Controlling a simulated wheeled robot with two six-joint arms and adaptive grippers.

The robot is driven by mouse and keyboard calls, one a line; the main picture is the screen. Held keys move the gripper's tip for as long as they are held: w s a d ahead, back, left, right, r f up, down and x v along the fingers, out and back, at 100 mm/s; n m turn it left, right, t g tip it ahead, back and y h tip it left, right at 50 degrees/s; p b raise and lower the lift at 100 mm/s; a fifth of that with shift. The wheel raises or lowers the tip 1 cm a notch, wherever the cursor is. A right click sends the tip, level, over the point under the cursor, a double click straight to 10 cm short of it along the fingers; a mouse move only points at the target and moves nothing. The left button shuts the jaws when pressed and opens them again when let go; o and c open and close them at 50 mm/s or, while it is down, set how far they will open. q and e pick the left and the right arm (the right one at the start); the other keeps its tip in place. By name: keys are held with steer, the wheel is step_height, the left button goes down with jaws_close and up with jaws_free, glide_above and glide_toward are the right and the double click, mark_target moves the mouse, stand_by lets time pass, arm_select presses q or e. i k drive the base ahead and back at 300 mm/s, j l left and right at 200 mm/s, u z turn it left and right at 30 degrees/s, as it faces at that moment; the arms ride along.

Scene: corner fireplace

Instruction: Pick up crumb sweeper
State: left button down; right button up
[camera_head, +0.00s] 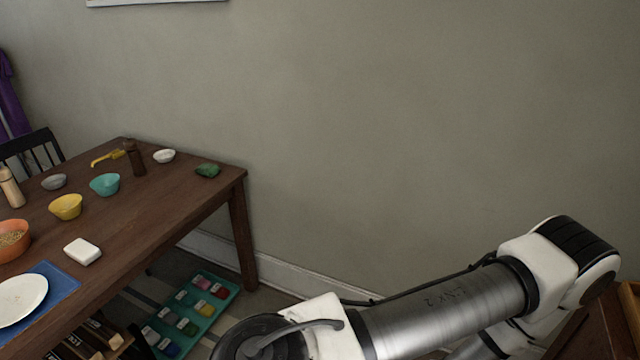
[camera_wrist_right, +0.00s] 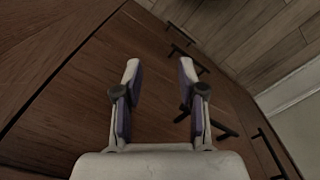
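I cannot tell for certain which thing is the crumb sweeper. A yellow long-handled tool (camera_head: 107,158), brush-like in outline, lies at the far side of the wooden table (camera_head: 170,215). A small white rounded block (camera_head: 83,251) lies near the table's front edge. My right gripper (camera_wrist_right: 160,68) shows in the right wrist view, open and empty, its two fingers apart over a brown wooden surface. In the head view only my right arm shows at lower right, well away from the tabletop things. My left gripper is in neither view.
The table also holds a dark brown bottle (camera_head: 135,158), teal bowl (camera_head: 105,184), yellow bowl (camera_head: 66,207), orange bowl (camera_head: 12,240), a green item (camera_head: 207,170) and a white plate (camera_head: 22,298) on a blue mat. A teal tray (camera_head: 205,308) lies below. Wooden furniture with dark handles (camera_wrist_right: 224,130) is beneath my right gripper.

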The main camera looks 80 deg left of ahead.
mark_target(80, 250)
steer(key=u, duration=3.85)
steer(key=i+j, duration=0.25)
steer(key=j, duration=0.2)
steer(key=i+j, duration=0.25)
steer(key=j, duration=0.15)
steer(key=i+j+z, duration=0.1)
steer(key=z, duration=0.3)
steer(key=j+z, duration=0.4)
steer(key=i+j+z, duration=0.1)
steer(key=z, duration=0.25)
steer(key=j+z, duration=0.25)
steer(key=z, duration=0.15)
